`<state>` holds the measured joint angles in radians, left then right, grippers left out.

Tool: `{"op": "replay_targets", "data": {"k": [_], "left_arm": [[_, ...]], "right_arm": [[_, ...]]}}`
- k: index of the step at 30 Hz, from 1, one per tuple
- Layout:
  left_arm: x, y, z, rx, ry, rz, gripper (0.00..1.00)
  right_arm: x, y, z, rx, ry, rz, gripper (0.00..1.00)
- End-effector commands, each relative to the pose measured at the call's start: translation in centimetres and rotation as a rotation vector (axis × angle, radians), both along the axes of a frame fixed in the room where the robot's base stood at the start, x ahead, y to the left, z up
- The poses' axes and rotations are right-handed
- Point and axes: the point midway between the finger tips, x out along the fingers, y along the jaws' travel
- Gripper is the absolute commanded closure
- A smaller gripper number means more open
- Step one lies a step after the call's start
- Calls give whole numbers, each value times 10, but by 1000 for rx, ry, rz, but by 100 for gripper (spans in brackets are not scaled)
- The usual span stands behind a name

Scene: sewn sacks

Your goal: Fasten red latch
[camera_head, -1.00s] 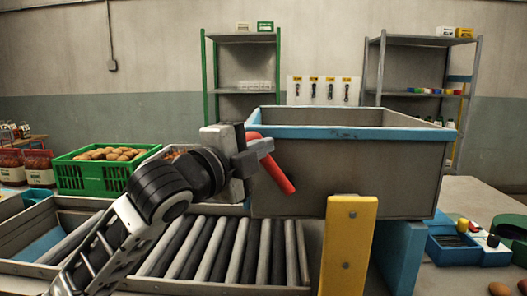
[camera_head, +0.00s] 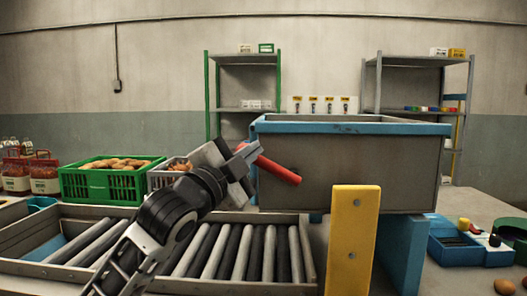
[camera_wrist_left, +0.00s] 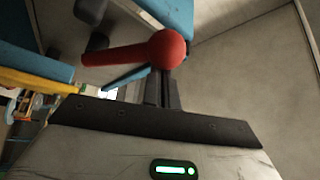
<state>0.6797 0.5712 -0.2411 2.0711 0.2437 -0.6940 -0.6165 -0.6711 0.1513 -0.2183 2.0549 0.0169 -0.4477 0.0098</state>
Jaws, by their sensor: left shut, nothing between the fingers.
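The red latch (camera_head: 272,167) is a red bar on the left end of the large grey bin (camera_head: 345,180) with a blue rim. It slants down to the right. My left gripper (camera_head: 249,153) is shut and empty, with its fingertips at the latch's upper left part. In the left wrist view the latch (camera_wrist_left: 125,52) ends in a round red knob just beyond my shut fingers (camera_wrist_left: 163,88). I cannot tell whether they touch it. My right gripper is out of view.
A yellow post (camera_head: 352,240) stands in front of the bin. A roller conveyor (camera_head: 240,252) runs below my left arm. A green crate of potatoes (camera_head: 105,184) is at the left. Blue trays (camera_head: 455,250) lie at the right.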

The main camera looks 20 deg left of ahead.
Motion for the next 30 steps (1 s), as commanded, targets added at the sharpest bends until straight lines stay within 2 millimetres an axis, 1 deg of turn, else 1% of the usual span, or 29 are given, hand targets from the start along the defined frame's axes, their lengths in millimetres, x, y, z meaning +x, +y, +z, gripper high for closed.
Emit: {"op": "replay_targets", "data": {"k": [1,3,6,14,22,30], "left_arm": [[1,1,-12,-53,-9,-3,100],[0,3,-19,-114,-27,-4,100],[-1,7,-26,-198,-53,-5,100],[-3,13,-39,-365,-106,-4,100],[-4,15,-45,-352,-106,-3,100],[-4,15,-47,-352,-106,-4,100]], "right_arm": [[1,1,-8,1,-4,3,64],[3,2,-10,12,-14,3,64],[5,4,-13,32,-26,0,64],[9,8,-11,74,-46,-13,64],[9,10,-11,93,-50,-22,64],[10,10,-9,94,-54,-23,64]]}}
